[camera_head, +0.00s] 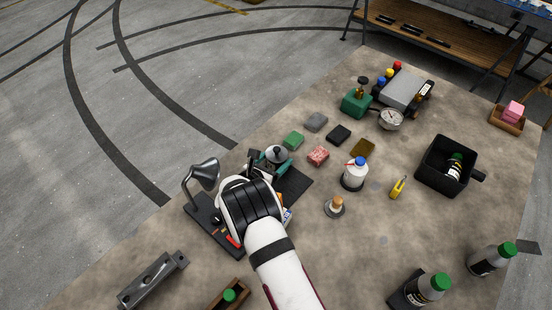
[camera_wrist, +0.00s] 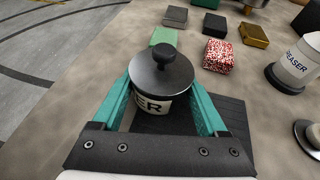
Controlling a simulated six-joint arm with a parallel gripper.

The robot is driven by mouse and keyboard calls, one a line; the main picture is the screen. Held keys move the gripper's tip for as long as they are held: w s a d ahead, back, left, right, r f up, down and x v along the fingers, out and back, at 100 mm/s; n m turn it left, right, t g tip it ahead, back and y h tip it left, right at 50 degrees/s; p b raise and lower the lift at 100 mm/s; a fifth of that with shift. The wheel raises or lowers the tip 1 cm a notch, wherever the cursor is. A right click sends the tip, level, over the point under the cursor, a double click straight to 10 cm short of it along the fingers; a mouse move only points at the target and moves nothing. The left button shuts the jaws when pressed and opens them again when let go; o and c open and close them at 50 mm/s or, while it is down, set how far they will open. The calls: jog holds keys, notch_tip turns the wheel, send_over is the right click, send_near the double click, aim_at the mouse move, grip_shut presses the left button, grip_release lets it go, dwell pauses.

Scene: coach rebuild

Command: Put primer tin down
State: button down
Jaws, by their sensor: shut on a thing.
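The primer tin (camera_wrist: 154,101) is a cream tin with dark lettering ending in "ER" and a grey knobbed lid, and it stands upright between the teal fingers of my gripper (camera_wrist: 160,98). In the head view the tin's lid (camera_head: 276,154) shows beyond my white arm, with my gripper (camera_head: 276,160) shut around it. A dark square mat (camera_head: 296,183) lies below and beside the tin. Whether the tin's base touches the mat is hidden.
A desk lamp (camera_head: 204,174) stands close left of my arm. Small blocks, green (camera_head: 293,140), grey (camera_head: 316,122), black (camera_head: 339,134) and red speckled (camera_head: 318,156), lie beyond the tin. A white degreaser bottle (camera_head: 355,174) stands to the right.

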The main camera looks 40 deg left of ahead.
aim_at(271, 164)
grip_release()
jog(key=shift+f, duration=0.1)
jog(key=shift+v, duration=3.8)
